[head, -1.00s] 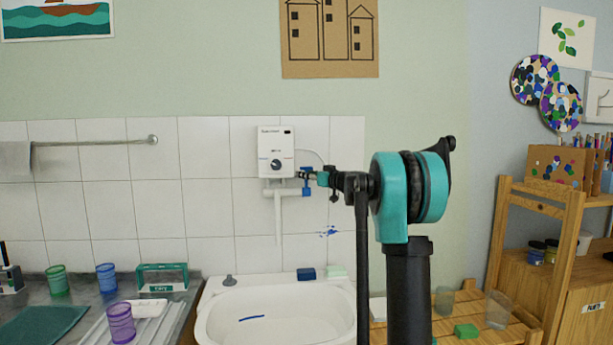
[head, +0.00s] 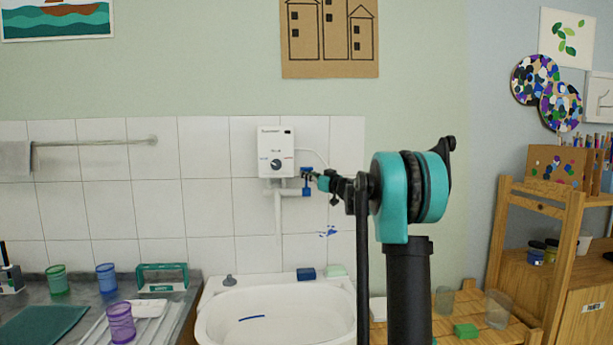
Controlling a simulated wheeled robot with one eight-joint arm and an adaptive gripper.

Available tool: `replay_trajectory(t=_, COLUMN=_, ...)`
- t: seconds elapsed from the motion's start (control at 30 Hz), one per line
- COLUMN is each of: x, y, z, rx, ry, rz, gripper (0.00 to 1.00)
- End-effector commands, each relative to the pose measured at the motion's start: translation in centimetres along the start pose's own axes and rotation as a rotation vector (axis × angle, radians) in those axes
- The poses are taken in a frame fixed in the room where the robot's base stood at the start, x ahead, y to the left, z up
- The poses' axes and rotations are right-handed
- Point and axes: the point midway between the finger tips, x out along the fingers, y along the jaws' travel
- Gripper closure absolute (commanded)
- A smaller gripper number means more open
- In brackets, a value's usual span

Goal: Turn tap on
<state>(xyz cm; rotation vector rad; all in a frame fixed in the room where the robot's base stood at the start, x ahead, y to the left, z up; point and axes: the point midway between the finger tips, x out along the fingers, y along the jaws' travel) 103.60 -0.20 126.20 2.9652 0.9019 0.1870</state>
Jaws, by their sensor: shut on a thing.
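A white water heater (head: 276,152) with a round dark knob hangs on the tiled wall above the sink. A white pipe and spout (head: 278,216) come down below it. At the pipe's right end is the tap, with a blue lower part (head: 306,191) and a blue handle (head: 306,169) on top. My gripper (head: 309,175) reaches in from the right and is shut on the tap handle. The fingers are small and dark here and hide part of the handle.
Cups stand on the left counter. A wooden shelf (head: 536,215) stands at right.

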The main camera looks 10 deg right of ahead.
Motion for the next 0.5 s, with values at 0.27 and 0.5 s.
replay_trajectory(t=0.27, x=-1.1, y=-0.7, z=0.2, rx=-0.098, ry=0.148, rz=0.0, gripper=1.0)
replay_trajectory(t=0.5, x=-1.3, y=-0.8, z=0.2, rx=-0.117, ry=0.176, rz=0.002, gripper=1.0)
